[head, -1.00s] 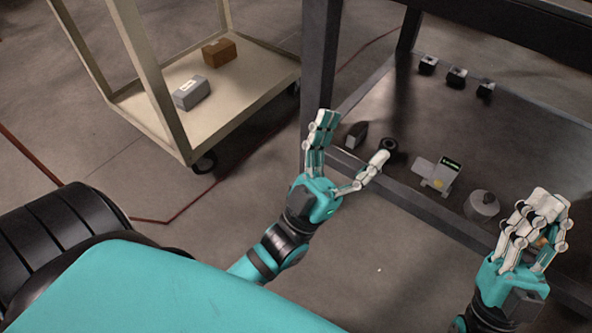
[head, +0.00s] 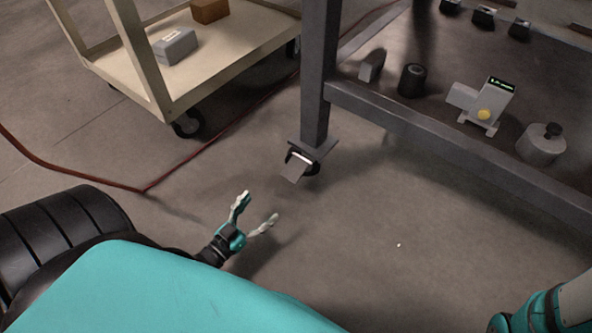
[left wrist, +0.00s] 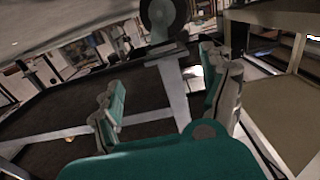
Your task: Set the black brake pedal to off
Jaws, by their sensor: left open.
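A dark caster (head: 302,158) sits at the foot of the dark table's near leg. A pale grey tab (head: 295,172) sticks out from its front, tilted down toward the floor. I cannot make out a separate black pedal, nor read its setting. My left gripper (head: 260,207) is low over the floor, left of and nearer than the caster, with its fingers spread and empty. In the left wrist view both fingers (left wrist: 166,95) stand apart with nothing between them in contact. A dark round wheel-like shape (left wrist: 160,14) shows beyond them; I cannot tell if it is the caster.
The dark table's lower shelf (head: 440,135) holds a black roller (head: 412,80), a grey device with a yellow button (head: 482,106) and a grey cylinder (head: 541,145). A cream cart (head: 215,75) stands at the upper left. The floor around the caster is clear.

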